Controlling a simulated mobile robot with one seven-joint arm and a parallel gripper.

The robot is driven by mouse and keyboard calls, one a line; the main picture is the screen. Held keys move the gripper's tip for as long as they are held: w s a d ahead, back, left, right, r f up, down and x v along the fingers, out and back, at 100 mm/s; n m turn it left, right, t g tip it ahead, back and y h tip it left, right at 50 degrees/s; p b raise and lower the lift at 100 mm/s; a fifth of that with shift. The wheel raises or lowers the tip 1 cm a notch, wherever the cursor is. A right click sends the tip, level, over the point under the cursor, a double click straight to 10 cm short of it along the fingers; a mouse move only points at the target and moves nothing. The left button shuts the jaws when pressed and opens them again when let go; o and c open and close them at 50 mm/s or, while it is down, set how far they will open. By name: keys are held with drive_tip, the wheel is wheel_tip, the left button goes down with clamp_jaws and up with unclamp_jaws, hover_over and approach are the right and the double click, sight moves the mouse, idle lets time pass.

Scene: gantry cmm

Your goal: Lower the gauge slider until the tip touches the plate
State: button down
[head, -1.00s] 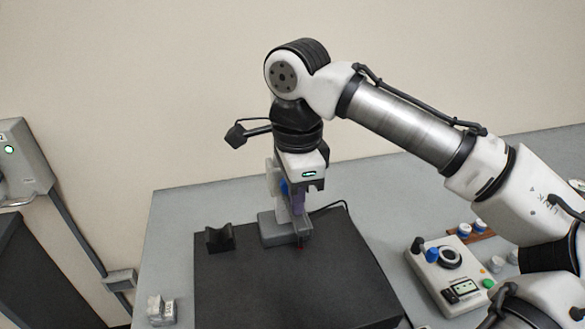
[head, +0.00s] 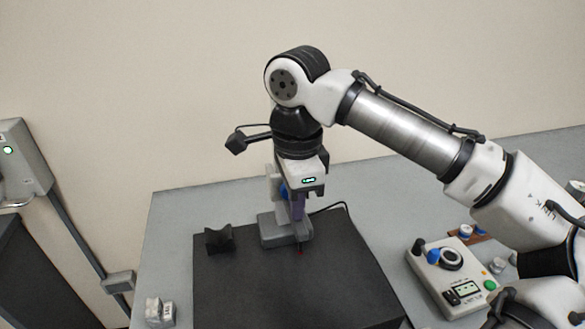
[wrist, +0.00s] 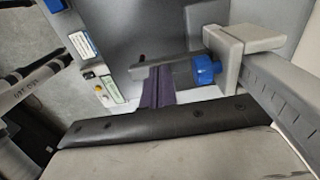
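The gauge stand's grey base (head: 272,236) sits on the black plate (head: 285,295). Its upright column (wrist: 282,85) carries a grey slider arm (wrist: 185,70) with a blue knob (wrist: 204,70). A small red tip (head: 300,252) hangs at the slider's end, very low over the plate; I cannot tell whether it touches. It also shows in the wrist view (wrist: 142,57). My gripper (head: 299,216) points down beside the column. Its purple fingers (wrist: 160,86) are together, with their ends at the slider arm. Nothing shows held between them; exact contact is unclear.
A black V-shaped block (head: 219,238) stands on the plate, left of the gauge. A control box (head: 450,275) with a joystick and dial is to the right. Small metal blocks (head: 160,311) lie at the front left. The plate's front is clear.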

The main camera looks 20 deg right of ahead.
drive_tip(key=shift+f+b, duration=2.25)
drive_tip(key=shift+f, duration=1.7)
idle(3.1)
drive_tip(key=shift+r, duration=0.1)
